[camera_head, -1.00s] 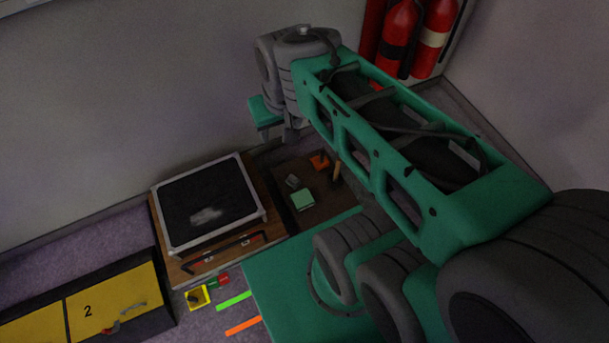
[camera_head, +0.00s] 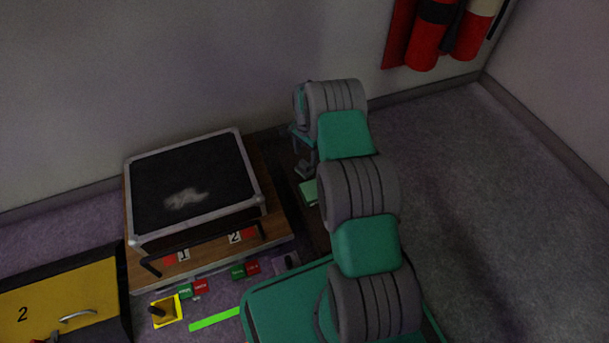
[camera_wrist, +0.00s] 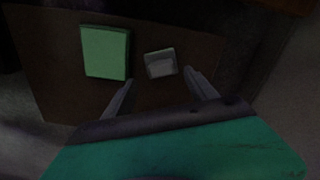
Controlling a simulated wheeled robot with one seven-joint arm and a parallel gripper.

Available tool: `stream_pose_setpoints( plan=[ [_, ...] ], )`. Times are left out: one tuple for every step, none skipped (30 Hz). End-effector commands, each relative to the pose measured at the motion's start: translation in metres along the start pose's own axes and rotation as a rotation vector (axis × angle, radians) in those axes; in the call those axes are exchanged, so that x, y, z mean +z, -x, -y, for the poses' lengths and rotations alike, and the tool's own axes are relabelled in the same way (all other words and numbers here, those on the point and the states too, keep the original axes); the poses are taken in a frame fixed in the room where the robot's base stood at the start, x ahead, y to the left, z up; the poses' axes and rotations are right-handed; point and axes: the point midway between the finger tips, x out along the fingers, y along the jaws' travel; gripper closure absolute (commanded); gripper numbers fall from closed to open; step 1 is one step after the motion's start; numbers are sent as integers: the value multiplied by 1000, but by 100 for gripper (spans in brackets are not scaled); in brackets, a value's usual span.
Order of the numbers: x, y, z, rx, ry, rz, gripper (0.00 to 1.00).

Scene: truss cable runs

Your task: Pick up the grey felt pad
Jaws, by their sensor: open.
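The grey felt pad (camera_wrist: 161,66) appears as a small grey square with a lighter upper edge, lying on a dark brown surface (camera_wrist: 60,85) in the wrist view. My gripper (camera_wrist: 159,78) is open; its two fingers point toward the pad, one on each side of its near edge, with nothing between them that I can see held. The height gap between fingertips and pad is hard to judge. In the head view my gripper (camera_head: 306,157) hangs over the dark surface right of the framed black panel, and the pad is hard to make out beside it.
A pale green block (camera_wrist: 105,52) lies just left of the pad. In the head view a framed black panel (camera_head: 190,190) with a handle bar stands left of my arm, and yellow drawers (camera_head: 70,305) sit farther left. Red extinguishers (camera_head: 432,30) hang at the back wall. Floor at right is clear.

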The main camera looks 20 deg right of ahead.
Motion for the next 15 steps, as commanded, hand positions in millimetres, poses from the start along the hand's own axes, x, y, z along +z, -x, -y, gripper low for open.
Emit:
stream_pose_setpoints(
  plan=[
    [0, -9, 0, 0, 1, 0, 34],
    [1, -12, 1, 0, 1, 0, 34],
    [1, -17, 1, 0, 2, 0, 34],
    [1, -22, 1, 0, 2, 0, 34],
    [2, -28, 2, 0, 3, 0, 34],
    [2, -37, 2, 0, 3, 0, 34],
    [2, -43, 3, 0, 3, 0, 34],
    [3, -48, 3, 1, 3, 1, 34],
    [3, -54, 2, 1, 3, 1, 34],
    [2, -56, 3, 0, 3, 0, 34],
    [2, -57, 3, 0, 3, 0, 34],
    [2, -58, 3, -1, 3, -1, 34],
    [2, -57, 3, -1, 4, -1, 34],
    [2, -56, 3, -1, 4, -1, 34],
    [2, -55, 3, -1, 4, -1, 34]
  ],
)
